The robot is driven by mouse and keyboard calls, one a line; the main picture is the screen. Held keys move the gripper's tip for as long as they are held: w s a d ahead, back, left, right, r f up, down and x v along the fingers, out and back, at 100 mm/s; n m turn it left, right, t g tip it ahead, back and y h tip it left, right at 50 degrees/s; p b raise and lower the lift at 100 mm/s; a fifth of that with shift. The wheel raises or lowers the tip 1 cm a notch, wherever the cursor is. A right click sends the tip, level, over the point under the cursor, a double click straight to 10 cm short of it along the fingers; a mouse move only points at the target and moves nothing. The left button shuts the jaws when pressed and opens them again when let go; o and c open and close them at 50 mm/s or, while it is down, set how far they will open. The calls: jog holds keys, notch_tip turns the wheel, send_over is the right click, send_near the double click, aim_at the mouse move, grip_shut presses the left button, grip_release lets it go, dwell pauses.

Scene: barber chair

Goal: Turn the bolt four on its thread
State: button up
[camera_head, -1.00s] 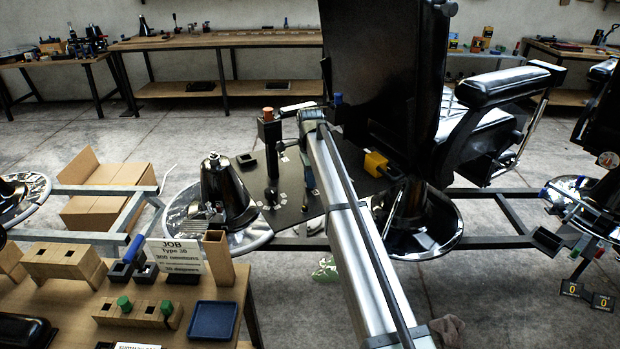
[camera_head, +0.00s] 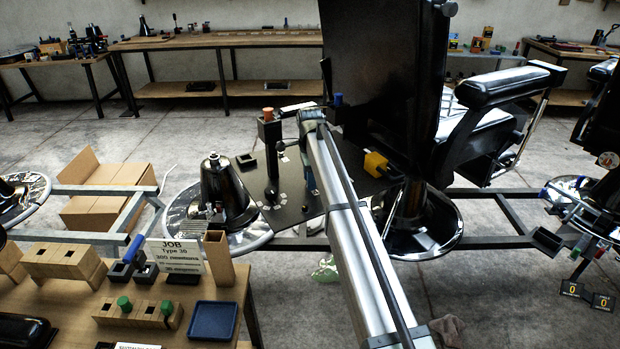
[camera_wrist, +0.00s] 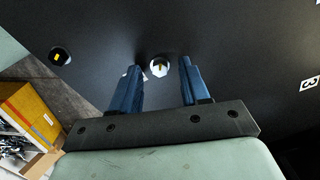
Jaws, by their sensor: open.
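My gripper (camera_wrist: 160,66) is open in the wrist view, with one blue finger on each side of a pale bolt head (camera_wrist: 158,68). The head has a yellow mark, and a gap shows between it and each finger. I cannot read this bolt's number. A second, darker round fitting (camera_wrist: 61,56) with a yellow mark sits to the left on the same black plate (camera_wrist: 237,55). A label "3" (camera_wrist: 309,84) is at the right. In the head view my arm covers much of the black plate (camera_head: 300,208), and the bolt at the fingers cannot be made out.
A yellow block (camera_head: 376,163) and the black chair back (camera_head: 375,70) are close on the right. A wooden table (camera_head: 75,310) with blocks and a blue tray (camera_head: 213,321) is at front left.

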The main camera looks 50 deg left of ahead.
notch_tip(320, 180, up, 14)
dwell(0.6)
jog(key=shift+f, duration=0.15)
dwell(0.4)
